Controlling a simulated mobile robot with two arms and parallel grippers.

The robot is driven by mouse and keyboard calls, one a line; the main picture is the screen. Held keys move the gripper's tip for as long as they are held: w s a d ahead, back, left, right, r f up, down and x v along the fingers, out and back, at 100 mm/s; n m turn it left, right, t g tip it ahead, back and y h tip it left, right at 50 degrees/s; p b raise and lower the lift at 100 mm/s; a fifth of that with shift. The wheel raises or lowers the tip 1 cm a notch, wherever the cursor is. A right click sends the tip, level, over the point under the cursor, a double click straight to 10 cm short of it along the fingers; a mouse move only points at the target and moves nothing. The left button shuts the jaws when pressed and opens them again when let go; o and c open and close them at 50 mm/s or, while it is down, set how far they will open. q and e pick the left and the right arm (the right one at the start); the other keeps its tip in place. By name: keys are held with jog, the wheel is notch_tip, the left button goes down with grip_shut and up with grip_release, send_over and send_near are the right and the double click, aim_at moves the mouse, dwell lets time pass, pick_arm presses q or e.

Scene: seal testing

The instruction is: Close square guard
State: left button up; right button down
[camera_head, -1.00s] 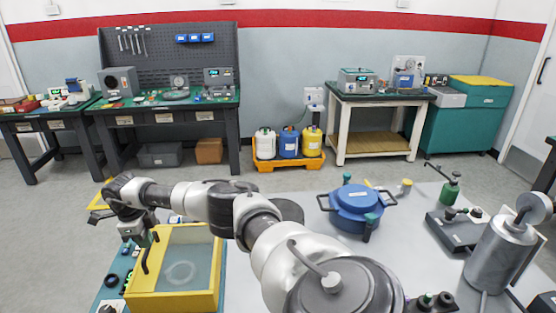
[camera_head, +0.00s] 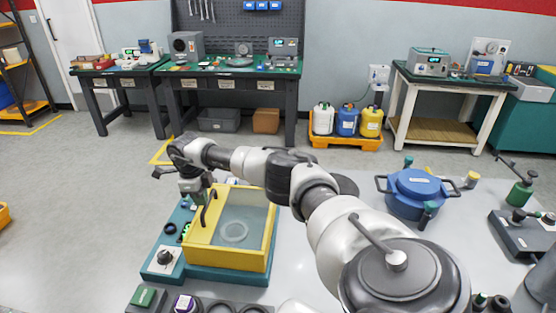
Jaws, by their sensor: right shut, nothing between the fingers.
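The square guard is a yellow frame (camera_head: 193,248) around a greyish clear area, on a teal base (camera_head: 225,272) on the bench, left of centre. A pale ring (camera_head: 234,232) shows inside it. I cannot tell whether the guard is fully down. A dark curved handle (camera_head: 208,210) stands at its left side. My right arm reaches across from the lower right, behind the guard. My right gripper (camera_head: 194,197) is shut and empty, pointing down by the guard's back left corner, close to the handle. Whether it touches the handle is unclear. My left gripper is out of view.
A knob (camera_head: 163,258) sits on the base left of the guard. A blue lidded pot (camera_head: 416,193) with side handles stands right of my arm. Dark-holed parts and a green block (camera_head: 147,298) line the near edge. Open floor lies left of the bench.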

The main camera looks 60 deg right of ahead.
jog(key=w+a+r+b, duration=0.1)
jog(key=w+r, duration=0.3)
jog(key=r, duration=0.7)
jog(key=shift+w+a+r+b, duration=0.2)
jog(key=shift+a+r+b, duration=0.2)
jog(key=shift+a, duration=0.2)
jog(key=shift+f, duration=0.1)
